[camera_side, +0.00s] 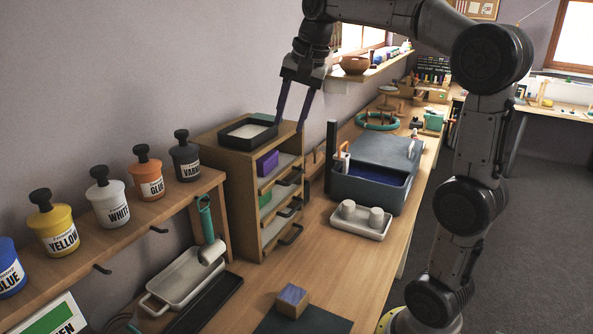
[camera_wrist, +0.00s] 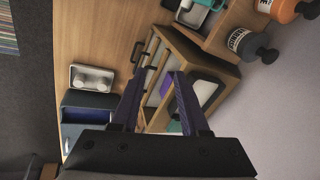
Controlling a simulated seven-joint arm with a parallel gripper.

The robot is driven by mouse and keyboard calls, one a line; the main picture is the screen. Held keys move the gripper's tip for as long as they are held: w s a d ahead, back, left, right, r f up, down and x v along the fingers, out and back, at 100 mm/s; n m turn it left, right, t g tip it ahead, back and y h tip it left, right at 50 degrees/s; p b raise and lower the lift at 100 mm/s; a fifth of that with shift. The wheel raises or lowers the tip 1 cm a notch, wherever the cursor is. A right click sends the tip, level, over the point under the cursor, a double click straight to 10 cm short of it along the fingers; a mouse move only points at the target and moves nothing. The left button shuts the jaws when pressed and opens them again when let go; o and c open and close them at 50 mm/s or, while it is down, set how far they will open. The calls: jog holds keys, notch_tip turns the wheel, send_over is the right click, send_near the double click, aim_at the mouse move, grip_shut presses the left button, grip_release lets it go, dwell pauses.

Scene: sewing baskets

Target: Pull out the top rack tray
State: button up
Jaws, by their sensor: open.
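The wooden rack (camera_side: 240,190) stands on the bench with its open side facing right. Its pale top tray (camera_side: 286,168) sits inside the upper slot, with a purple block (camera_side: 267,163) at its near end. More trays with dark handles sit below it. My gripper (camera_side: 289,126) points down, open and empty, above the rack's upper right edge. The wrist view shows the two purple fingers (camera_wrist: 159,74) apart over the rack (camera_wrist: 215,65), partly covering its tray side. I cannot tell whether a finger touches anything.
A black-rimmed tray (camera_side: 248,132) lies on top of the rack. A blue-grey box (camera_side: 370,185) and a white tray with two cups (camera_side: 361,222) stand to the right. Paint jars (camera_side: 110,205) line the shelf at left. Some bench in front of the rack is clear.

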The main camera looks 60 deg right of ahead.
jog(key=w+d+f+m, duration=0.2)
jog(key=w+d+f, duration=0.15)
jog(key=d, duration=0.45)
jog(key=m+g, duration=0.1)
jog(key=g, duration=0.1)
send_near(295, 176)
jog(key=f, duration=0.5)
jog(key=w+f, duration=0.1)
jog(key=f, duration=0.1)
jog(key=shift+d+f, duration=0.15)
jog(key=shift+f, duration=0.25)
jog(key=shift+c, duration=0.2)
grip_shut()
jog(key=shift+r, duration=0.1)
